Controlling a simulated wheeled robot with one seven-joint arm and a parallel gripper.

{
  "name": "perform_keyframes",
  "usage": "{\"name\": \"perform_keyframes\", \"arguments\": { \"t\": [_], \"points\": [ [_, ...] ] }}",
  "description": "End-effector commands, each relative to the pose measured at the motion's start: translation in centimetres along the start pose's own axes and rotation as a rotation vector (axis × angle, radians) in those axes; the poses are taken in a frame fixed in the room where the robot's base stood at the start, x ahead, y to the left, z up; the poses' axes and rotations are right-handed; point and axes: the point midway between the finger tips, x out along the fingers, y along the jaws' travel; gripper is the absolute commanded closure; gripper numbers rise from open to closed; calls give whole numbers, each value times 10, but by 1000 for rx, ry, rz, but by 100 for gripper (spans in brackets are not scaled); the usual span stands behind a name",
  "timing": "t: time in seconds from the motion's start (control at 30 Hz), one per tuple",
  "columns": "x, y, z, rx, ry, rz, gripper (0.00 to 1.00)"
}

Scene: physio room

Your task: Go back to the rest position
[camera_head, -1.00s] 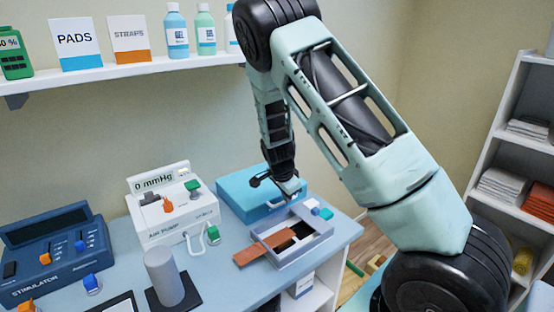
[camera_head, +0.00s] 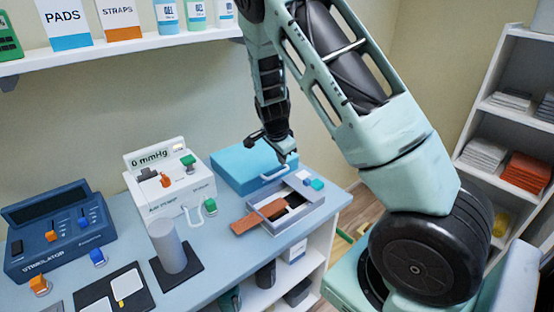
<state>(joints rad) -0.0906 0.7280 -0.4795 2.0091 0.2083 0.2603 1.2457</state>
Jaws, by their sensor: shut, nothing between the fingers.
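My gripper (camera_head: 286,157) is at the end of my arm, which reaches in from the right and hangs down over the table. It is shut and empty, close above the front of the blue case (camera_head: 240,166) and the back of the grey tray (camera_head: 310,212). I cannot tell from this view whether it touches the case. The tray holds a brown strap-like piece (camera_head: 258,217) lying over its left rim, a dark piece, and small white and teal blocks at its back right.
A white air pump (camera_head: 172,190) reading 0 mmHg, a blue stimulator (camera_head: 62,236) and a grey cylinder (camera_head: 168,246) on a dark base stand on the table to the left. A shelf (camera_head: 130,52) with boxes and bottles hangs above. A rack (camera_head: 468,127) with towels stands at right.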

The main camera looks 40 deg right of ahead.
Motion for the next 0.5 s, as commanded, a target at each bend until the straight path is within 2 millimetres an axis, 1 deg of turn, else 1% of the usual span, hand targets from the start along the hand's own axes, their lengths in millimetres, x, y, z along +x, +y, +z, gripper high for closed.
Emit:
{"name": "perform_keyframes", "arguments": {
  "t": [0.03, 0.2, 0.3, 0.4, 0.5],
  "points": [
    [-8, 2, 4, -3, -3, -6, 100],
    [-45, 10, 4, -5, -2, -7, 100],
    [-61, 15, 3, -2, -3, -5, 100],
    [-72, 18, 3, -3, -2, -3, 100],
    [-79, 19, 2, -3, -1, -4, 100]
  ]
}}
